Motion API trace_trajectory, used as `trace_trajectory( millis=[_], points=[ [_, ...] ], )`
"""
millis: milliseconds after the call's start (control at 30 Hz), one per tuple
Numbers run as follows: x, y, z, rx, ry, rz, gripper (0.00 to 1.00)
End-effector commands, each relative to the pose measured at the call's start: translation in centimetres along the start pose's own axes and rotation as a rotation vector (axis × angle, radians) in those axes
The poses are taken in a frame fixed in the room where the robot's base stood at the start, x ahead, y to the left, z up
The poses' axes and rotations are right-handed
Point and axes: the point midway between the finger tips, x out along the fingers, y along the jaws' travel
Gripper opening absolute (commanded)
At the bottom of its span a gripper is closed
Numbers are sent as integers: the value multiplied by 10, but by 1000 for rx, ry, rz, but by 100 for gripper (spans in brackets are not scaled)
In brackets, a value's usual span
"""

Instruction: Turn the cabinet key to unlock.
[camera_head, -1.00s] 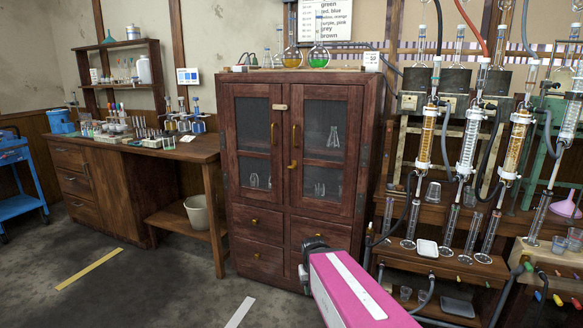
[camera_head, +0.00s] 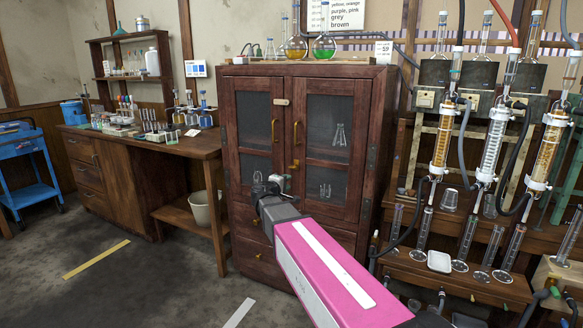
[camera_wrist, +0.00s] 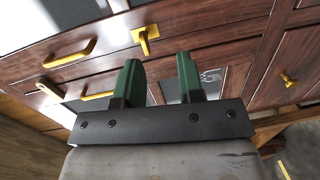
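The wooden cabinet (camera_head: 232,205) stands in the middle of the head view with both glass-paned doors closed. A gold key (camera_head: 293,167) sits near the inner edge of the right door, below the two gold handles. It also shows in the wrist view as a gold T shape (camera_wrist: 146,40), beyond the fingers. My gripper (camera_head: 268,183) is in front of the cabinet's lower left door, left of and slightly below the key in the picture. In the wrist view its two green fingers (camera_wrist: 159,72) stand apart with nothing between them. They appear clear of the key.
Gold door handles (camera_head: 275,131) are close above the key. Flasks (camera_head: 323,46) stand on the cabinet top. A glassware rig (camera_head: 490,145) with hoses is close on the right. A workbench (camera_head: 150,143) stands left. The floor in front is open.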

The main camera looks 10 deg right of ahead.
Motion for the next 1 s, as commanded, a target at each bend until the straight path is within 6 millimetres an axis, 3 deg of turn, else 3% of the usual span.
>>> trace_trajectory(
  millis=[100,267,700,1000],
  points=[
    [-2,17,-18,-37,37,64,35],
    [4,23,-23,-50,46,84,35],
    [76,28,-26,-49,43,82,35],
    [103,30,-27,-48,44,82,35]
  ],
)
